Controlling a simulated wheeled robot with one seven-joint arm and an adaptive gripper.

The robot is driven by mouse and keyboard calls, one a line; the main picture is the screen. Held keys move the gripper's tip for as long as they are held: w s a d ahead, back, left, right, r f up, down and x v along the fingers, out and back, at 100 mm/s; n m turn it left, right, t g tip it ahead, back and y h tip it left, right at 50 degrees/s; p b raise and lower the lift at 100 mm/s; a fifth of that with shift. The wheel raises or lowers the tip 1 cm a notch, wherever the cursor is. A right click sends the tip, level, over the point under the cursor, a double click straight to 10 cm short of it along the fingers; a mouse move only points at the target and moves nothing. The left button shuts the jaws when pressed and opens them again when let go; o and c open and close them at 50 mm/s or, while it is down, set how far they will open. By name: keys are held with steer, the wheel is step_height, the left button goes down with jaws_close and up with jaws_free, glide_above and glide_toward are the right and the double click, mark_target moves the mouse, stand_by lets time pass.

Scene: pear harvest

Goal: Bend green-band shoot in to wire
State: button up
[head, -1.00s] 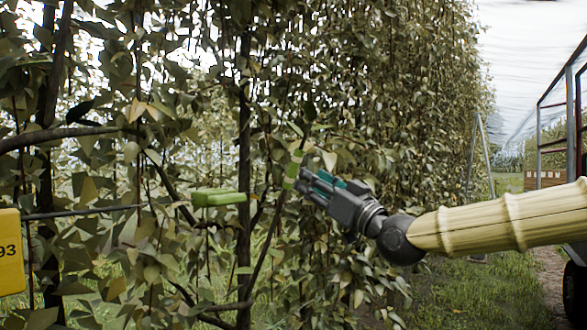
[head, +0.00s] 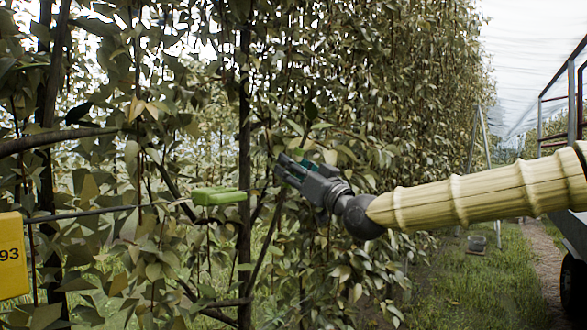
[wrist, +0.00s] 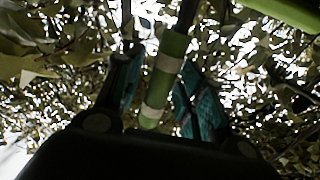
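My gripper (head: 284,166) is at the slanted shoot (head: 268,240), right of the dark upright stem. In the wrist view, the shoot's green band (wrist: 173,48), with pale edges, lies between the two teal-padded fingers (wrist: 160,88). The fingers stand apart on either side of it, and a narrow gap shows on the left. In the head view the gripper hides the band. The dark wire (head: 100,212) runs across the left, toward a bright green block (head: 218,196). This block is left of my gripper and apart from it.
Dense leaves and thin branches surround the gripper. A yellow tag (head: 12,255) marked 93 hangs at the left edge. A thick dark stem (head: 244,130) stands between the green block and my gripper. A grass lane (head: 490,285) and a wheeled frame (head: 575,110) are on the right.

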jaws_close()
steer(key=shift+r, duration=0.1)
steer(key=shift+w+a+r+p, duration=0.2)
steer(key=shift+a+p, duration=0.1)
steer(key=w+a+r+n+g+h+p, duration=0.1)
steer(key=w+a+r+g+h+p, duration=0.2)
steer(key=w+a+p, duration=0.6)
steer(key=a, duration=0.4)
steer(key=shift+w+g, duration=0.2)
steer(key=shift+g, duration=0.2)
